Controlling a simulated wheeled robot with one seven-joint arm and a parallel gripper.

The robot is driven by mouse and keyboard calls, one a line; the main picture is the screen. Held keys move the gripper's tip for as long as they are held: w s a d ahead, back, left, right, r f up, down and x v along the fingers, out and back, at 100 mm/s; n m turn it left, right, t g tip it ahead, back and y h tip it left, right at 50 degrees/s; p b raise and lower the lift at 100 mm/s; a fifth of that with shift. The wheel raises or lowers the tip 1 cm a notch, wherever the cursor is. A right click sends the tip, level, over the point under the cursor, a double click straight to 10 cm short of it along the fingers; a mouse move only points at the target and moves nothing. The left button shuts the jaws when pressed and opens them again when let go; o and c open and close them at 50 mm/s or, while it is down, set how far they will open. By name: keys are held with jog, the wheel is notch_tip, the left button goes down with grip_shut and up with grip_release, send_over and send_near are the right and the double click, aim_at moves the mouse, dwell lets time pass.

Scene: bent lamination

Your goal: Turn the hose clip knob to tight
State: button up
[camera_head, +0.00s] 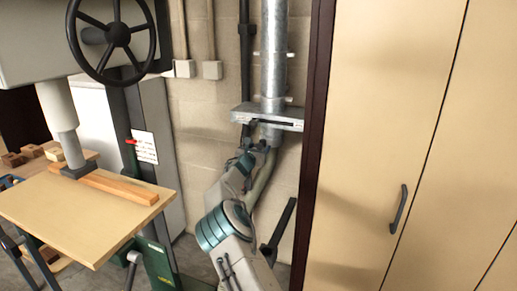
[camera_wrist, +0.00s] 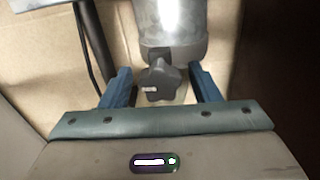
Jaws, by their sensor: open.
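The hose clip knob (camera_wrist: 160,81) is dark, lobed and has a small pale mark. In the wrist view it sits at the lower front of a dark collar (camera_wrist: 178,53) around the end of a grey metal pipe (camera_wrist: 172,18). My gripper (camera_wrist: 162,74) is open, with one blue finger on each side of the knob. There are visible gaps between fingers and knob, so it is not gripped. In the head view my gripper (camera_head: 250,146) is just below the pipe's grey bracket (camera_head: 270,117). The knob cannot be made out there.
The vertical pipe (camera_head: 273,60) runs down a block wall. A pale hose (camera_head: 263,178) hangs below, partly behind my arm. A tall cream cabinet (camera_head: 385,130) stands close on the right. A machine with a wooden table (camera_head: 80,220) and handwheel (camera_head: 118,35) stands left.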

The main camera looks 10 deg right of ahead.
jog(key=c, duration=1)
